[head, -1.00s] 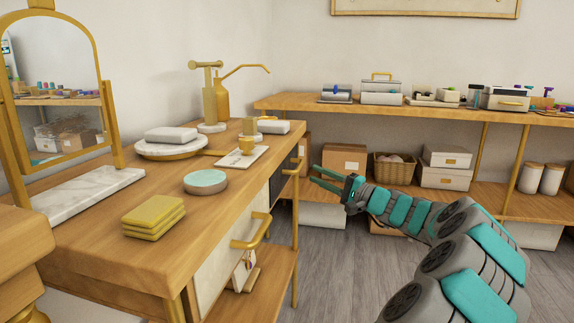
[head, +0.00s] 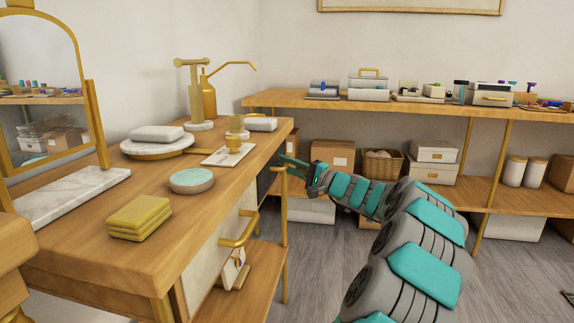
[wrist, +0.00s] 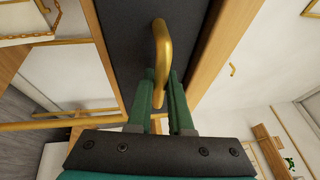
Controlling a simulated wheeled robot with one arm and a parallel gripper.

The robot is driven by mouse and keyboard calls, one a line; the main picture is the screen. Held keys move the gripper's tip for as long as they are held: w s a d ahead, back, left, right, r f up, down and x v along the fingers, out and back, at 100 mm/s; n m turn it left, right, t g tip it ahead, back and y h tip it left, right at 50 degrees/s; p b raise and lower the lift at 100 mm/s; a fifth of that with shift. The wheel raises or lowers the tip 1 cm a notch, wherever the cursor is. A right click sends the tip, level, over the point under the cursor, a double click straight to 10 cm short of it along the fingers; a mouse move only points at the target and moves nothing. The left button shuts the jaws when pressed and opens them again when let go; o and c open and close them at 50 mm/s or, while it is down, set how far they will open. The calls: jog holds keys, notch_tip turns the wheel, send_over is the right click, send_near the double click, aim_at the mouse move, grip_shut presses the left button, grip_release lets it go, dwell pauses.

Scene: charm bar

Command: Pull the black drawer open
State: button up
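The black drawer (head: 264,182) is shut, set in the far part of the wooden desk's right side. Its front fills the upper middle of the wrist view (wrist: 130,42). Its gold bar handle (wrist: 161,50) stands out from the front and its near end reaches between my fingers. My gripper (head: 288,168) is at the handle in the head view. In the wrist view, my gripper's two green fingers (wrist: 160,85) are apart, one on each side of the handle, with small gaps showing. The fingertips partly hide the handle in the head view.
A white drawer with a gold handle (head: 240,232) is nearer on the same desk (head: 125,225). The desktop holds yellow cloths (head: 140,217), a round tin (head: 192,181) and a white tray (head: 228,156). A shelf (head: 420,106) with boxes stands behind.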

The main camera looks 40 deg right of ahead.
grip_shut()
dwell(1.1)
